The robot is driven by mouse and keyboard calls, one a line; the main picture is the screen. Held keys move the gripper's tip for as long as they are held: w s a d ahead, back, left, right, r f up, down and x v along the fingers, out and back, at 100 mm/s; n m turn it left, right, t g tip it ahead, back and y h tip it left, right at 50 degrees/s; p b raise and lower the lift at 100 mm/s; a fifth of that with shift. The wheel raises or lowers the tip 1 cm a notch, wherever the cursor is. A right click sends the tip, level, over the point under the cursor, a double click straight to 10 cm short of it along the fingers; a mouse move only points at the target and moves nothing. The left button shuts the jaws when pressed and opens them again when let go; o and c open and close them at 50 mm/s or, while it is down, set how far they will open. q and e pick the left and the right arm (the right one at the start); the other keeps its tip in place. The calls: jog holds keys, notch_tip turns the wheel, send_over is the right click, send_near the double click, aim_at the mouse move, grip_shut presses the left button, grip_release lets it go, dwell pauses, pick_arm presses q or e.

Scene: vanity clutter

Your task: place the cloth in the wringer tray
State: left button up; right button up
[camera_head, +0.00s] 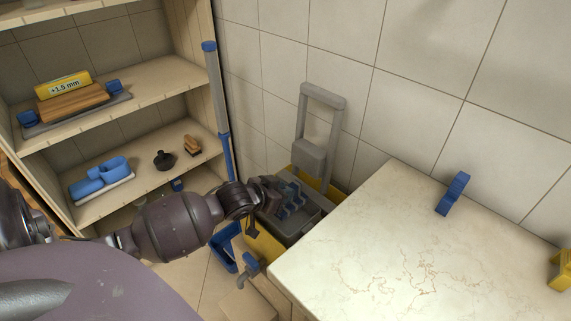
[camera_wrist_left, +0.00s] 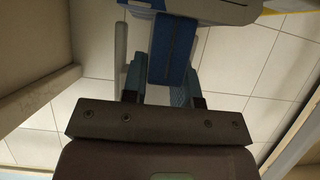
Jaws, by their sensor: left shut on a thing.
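The yellow mop bucket (camera_head: 262,243) stands on the floor beside the counter, with the grey wringer tray (camera_head: 312,219) at its top. My left gripper (camera_head: 281,196) reaches in from the left, over the tray. It is shut on a blue cloth (camera_head: 293,199). In the left wrist view the blue cloth (camera_wrist_left: 172,55) shows between and beyond the fingers of my left gripper (camera_wrist_left: 160,85). I cannot tell whether the cloth touches the tray. My right gripper is not in view.
A marble counter (camera_head: 400,250) borders the bucket on the right, with a blue object (camera_head: 453,194) on it. A wooden shelf unit (camera_head: 150,90) stands at left. The grey upright handle (camera_head: 322,112) rises behind the tray near the tiled wall. A blue bin (camera_head: 222,250) stands left of the bucket.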

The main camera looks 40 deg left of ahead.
pick_arm(q)
notch_tip(320, 180, down, 4)
jog(key=shift+s+f+b, duration=0.1)
jog(key=shift+f+b, duration=0.1)
jog(key=shift+b, duration=0.55)
jog(key=shift+f+b, duration=0.3)
jog(key=shift+f, duration=0.4)
jog(key=shift+r, duration=0.2)
jog(key=o, duration=0.9)
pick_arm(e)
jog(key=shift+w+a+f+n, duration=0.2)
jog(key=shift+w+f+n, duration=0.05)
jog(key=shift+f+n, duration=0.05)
